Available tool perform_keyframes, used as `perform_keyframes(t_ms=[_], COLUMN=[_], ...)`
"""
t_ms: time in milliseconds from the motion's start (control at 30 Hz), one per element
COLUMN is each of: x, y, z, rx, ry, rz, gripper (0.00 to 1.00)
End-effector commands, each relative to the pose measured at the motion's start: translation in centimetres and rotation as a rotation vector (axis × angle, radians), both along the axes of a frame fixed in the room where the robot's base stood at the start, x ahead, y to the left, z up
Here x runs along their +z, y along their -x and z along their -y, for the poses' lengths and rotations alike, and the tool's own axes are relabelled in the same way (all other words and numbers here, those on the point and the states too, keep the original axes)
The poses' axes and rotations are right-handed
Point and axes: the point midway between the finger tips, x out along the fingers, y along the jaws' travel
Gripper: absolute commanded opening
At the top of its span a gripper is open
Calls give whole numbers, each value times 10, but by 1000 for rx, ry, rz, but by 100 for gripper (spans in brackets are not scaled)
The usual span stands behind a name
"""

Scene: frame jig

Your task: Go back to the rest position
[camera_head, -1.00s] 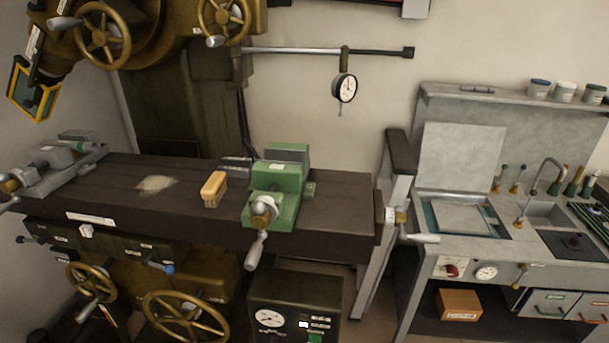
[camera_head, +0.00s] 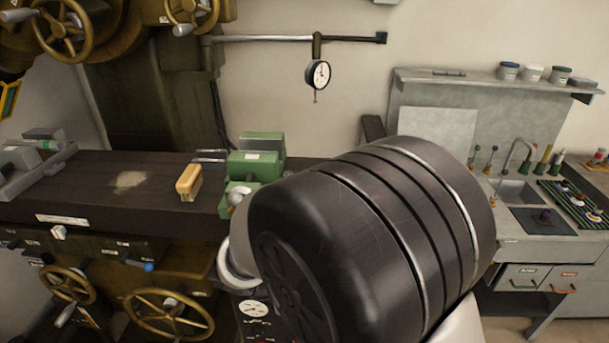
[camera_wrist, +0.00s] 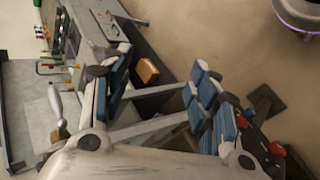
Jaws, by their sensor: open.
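My gripper (camera_wrist: 160,65) shows in the wrist view with its two blue-padded fingers spread apart. It is open, with nothing between the fingers. Beyond them lie the floor and an orange-brown box (camera_wrist: 147,70). In the head view a large black joint of my own arm fills the middle and lower right; my gripper itself does not show there. The arm hides the right end of the dark machine table (camera_head: 90,192) and part of the green vise (camera_head: 256,160).
A wooden brush (camera_head: 189,182) and a grey vise (camera_head: 30,165) are on the machine table. A dial gauge (camera_head: 318,74) hangs from a rod above. At right stands a grey sink bench (camera_head: 515,190) with jars (camera_head: 533,73) on its shelf. Handwheels (camera_head: 168,312) project below the table.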

Motion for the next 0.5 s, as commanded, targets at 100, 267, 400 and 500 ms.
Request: perform_keyframes(t_ms=[100, 267, 400, 500], x=[32, 61, 82, 95], y=[24, 59, 88, 106], z=[28, 51, 61, 65], rx=[-89, -158, -185, -184], ry=[-162, -377, -557, -671], rz=[-8, 14, 81, 155], gripper=[55, 55, 55, 55])
